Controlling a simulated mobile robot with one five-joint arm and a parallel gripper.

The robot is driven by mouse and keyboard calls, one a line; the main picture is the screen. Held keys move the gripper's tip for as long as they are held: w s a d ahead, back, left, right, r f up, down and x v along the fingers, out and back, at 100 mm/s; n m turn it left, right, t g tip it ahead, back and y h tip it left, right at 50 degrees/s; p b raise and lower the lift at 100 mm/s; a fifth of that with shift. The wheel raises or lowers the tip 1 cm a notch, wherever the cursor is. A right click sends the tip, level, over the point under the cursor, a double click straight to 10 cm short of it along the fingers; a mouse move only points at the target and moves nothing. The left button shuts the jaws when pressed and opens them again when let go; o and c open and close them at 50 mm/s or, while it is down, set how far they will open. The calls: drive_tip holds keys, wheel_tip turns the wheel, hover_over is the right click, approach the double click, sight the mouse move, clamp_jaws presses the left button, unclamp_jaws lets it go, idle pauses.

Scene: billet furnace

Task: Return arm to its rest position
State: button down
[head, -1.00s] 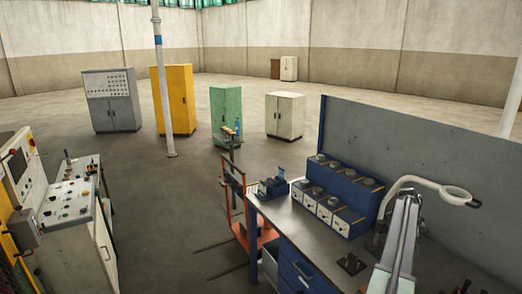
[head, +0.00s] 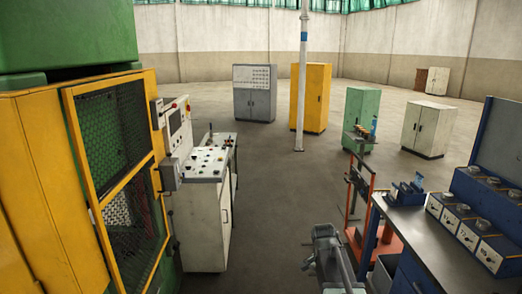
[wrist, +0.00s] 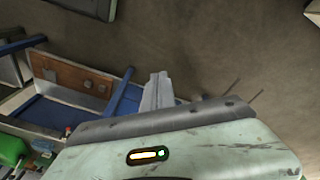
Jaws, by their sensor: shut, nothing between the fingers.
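My gripper (wrist: 158,78) shows in the wrist view as pale grey fingers pressed together beyond the wide pale body with a small lit indicator. Nothing is held between the fingers. In the head view, a grey part of my arm stands low at the bottom centre, left of the workbench (head: 436,232). My fingers cannot be made out clearly there.
The control desk (head: 207,168) and the yellow mesh-doored machine (head: 40,185) stand at left. An orange trolley (head: 358,190) stands close by the workbench. A pole (head: 301,90) and cabinets stand farther back. Open floor lies between the desk and trolley.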

drive_tip(key=s+a+f+n+y, duration=0.1)
drive_tip(key=s+a+n, duration=0.7)
drive_tip(key=n, duration=0.3)
drive_tip(key=shift+s+a+f+y, duration=0.2)
drive_tip(key=shift+s+a+y, duration=0.1)
drive_tip(key=shift+s, duration=0.55)
